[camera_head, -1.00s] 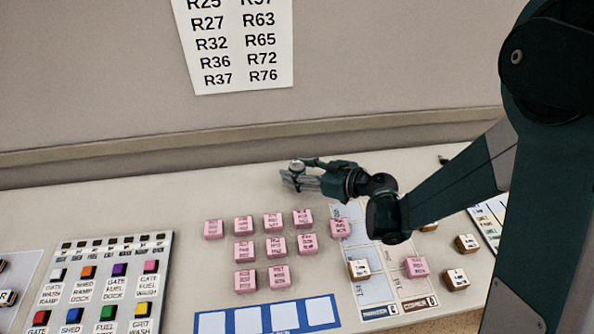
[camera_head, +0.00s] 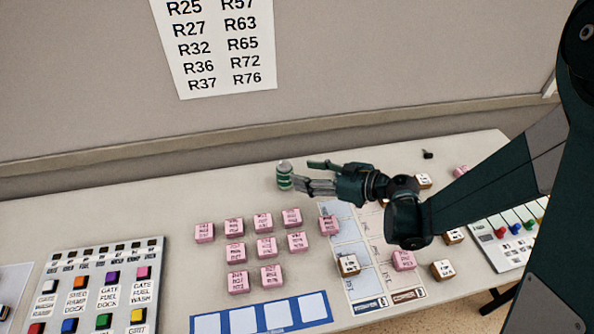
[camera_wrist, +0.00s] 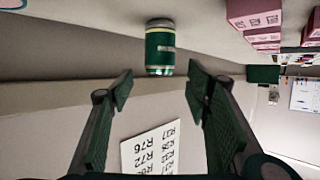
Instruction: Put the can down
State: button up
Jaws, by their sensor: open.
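A green can (camera_head: 284,176) with a silver top stands upright on the table (camera_head: 120,215), towards the back and behind the pink blocks. My gripper (camera_head: 312,176) is open and sits just to the right of the can, with its fingers pointing at it. In the wrist view the can (camera_wrist: 160,47) is beyond the open fingertips (camera_wrist: 160,85), with a gap between. Nothing is between the fingers.
Several pink blocks (camera_head: 265,247) stand in rows in front of the can. A button panel (camera_head: 100,285) is at front left, a blue card strip (camera_head: 262,314) at front, and a lettered board (camera_head: 349,255) at right. Table is bare left of the can.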

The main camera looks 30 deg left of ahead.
jog(key=shift+v, duration=1.25)
jog(key=w+d+r+m+t+h, duration=0.1)
jog(key=d+r+m+t+h, duration=0.25)
jog(key=d, duration=0.85)
jog(key=w+d+r+m+t+h, duration=0.15)
jog(key=d+r+m, duration=0.4)
jog(key=d, duration=0.65)
jog(key=s+d+r+m+h, duration=0.1)
jog(key=s+d+m+h, duration=0.2)
jog(key=d, duration=0.7)
jog(key=s+d+r+m+t+h, duration=0.1)
jog(key=s+d+r+m+h, duration=0.1)
jog(key=s+d, duration=0.4)
jog(key=s+d+r+m+t+h, duration=0.1)
jog(key=s+d+m+h, duration=0.3)
jog(key=d, duration=1)
jog(key=shift+v, duration=0.8)
